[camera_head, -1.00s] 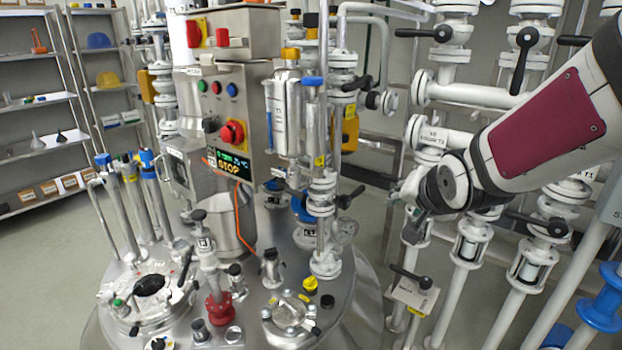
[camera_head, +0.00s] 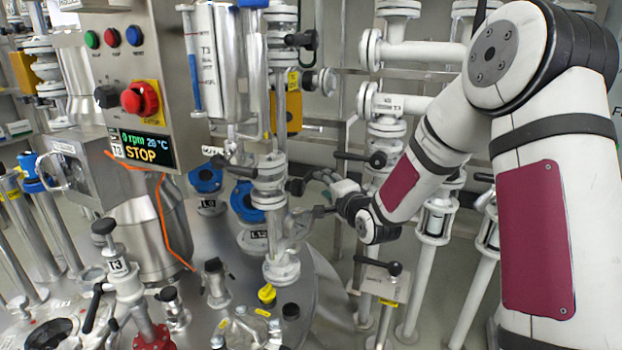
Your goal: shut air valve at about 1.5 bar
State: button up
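A white flanged pipe column (camera_head: 270,195) stands on the steel vessel lid in the middle of the view. A black valve handle (camera_head: 295,187) sticks out from its right side, and a small round gauge (camera_head: 299,223) sits just below, partly hidden. I take this handle as the air valve; no label on it is readable, nor is the gauge's needle. My gripper (camera_head: 318,188) reaches in from the right, its fingers close to the handle and above the gauge. I cannot tell whether it touches the handle or how far the fingers are apart.
White pipes with black levers (camera_head: 361,158) stand behind my arm. A valve with a black lever (camera_head: 381,265) is below it.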

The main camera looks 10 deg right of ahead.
aim_at(311, 175)
jog(key=w, duration=0.3)
jog(key=w+a+f+b, duration=0.1)
jog(key=w, duration=0.3)
jog(key=w+b, duration=0.1)
jog(key=w, duration=0.2)
jog(key=shift+w+a+f, duration=0.2)
jog(key=shift+a+f, duration=0.05)
jog(key=shift+a, duration=0.05)
jog(key=shift+c, duration=0.4)
grip_shut()
